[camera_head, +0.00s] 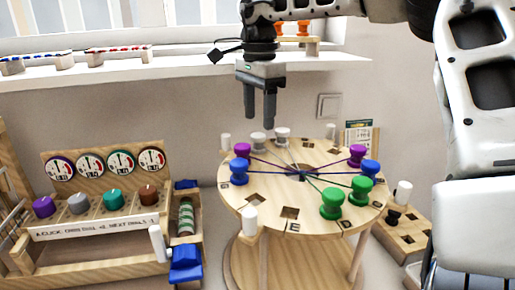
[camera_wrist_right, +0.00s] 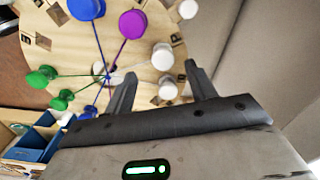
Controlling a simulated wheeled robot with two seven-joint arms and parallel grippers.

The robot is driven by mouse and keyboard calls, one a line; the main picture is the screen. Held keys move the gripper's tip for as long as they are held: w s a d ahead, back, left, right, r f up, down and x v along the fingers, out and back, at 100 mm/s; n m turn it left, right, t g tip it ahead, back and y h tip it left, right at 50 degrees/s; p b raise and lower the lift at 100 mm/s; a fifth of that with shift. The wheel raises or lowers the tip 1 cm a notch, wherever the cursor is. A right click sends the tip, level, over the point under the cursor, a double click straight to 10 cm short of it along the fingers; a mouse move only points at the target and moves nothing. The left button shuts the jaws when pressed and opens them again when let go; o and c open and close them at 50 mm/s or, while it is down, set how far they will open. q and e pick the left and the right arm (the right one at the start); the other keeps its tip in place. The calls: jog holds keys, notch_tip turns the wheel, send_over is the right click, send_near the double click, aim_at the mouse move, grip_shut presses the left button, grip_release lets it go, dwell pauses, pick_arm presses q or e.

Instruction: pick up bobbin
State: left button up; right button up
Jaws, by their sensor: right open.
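Several coloured bobbins stand around a round wooden board in the head view. They include a left purple bobbin (camera_head: 242,150), a left blue bobbin (camera_head: 239,172), two white bobbins (camera_head: 258,140) at the back, a right purple bobbin (camera_head: 357,155), a right blue bobbin (camera_head: 370,170) and two green bobbins (camera_head: 331,203). Threads run from bobbins to the middle. My right gripper (camera_head: 260,118) is open and empty, pointing down above the back-left of the board. In the wrist view, the white bobbins (camera_wrist_right: 162,56) appear around the gap between its fingers (camera_wrist_right: 160,75). My left gripper is not in view.
The round board (camera_head: 271,226) has square holes and white pegs (camera_head: 249,220) at its rim. A dial panel with coloured knobs (camera_head: 112,198) stands left, beside a blue-handled fixture (camera_head: 185,262). A white shelf (camera_head: 190,71) runs behind. A small wooden block (camera_head: 405,236) sits right.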

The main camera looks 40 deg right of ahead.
aim_at(257, 135)
jog(key=shift+w+f+p, duration=0.15)
jog(key=shift+f+p, duration=0.05)
jog(key=shift+f, duration=1.4)
jog(key=shift+w+f+p, duration=0.1)
jog(key=shift+f+p, duration=0.1)
jog(key=shift+f, duration=1.4)
jog(key=c, duration=1.1)
